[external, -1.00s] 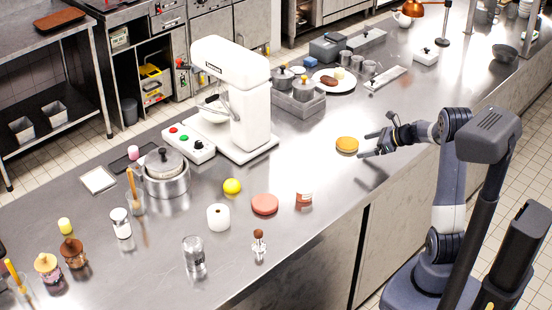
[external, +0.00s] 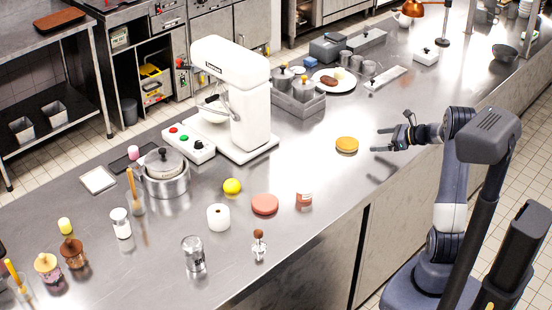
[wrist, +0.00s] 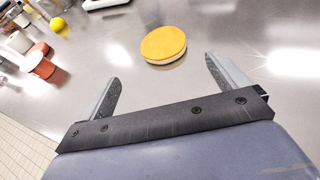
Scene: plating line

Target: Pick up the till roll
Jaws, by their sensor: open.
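The till roll (external: 218,217) is a short white cylinder standing upright on the steel counter, left of the flat reddish disc. In the wrist view, a white form at the left edge (wrist: 20,42) may be the till roll, but it is cut and blurred. My gripper (external: 378,140) is open and empty above the counter's right part, well to the right of the till roll. In the wrist view its two fingers (wrist: 162,75) are spread apart, with a yellow-topped round thing (wrist: 164,44) beyond them and not held.
Near the till roll stand a reddish disc (external: 265,204), a small red-and-white tub (external: 304,198), a yellow ball (external: 232,186), a glass jar (external: 194,254) and a wooden-handled tool (external: 259,244). A white stand mixer (external: 240,100) rises behind. Bare counter lies between the tub and the yellow-topped thing.

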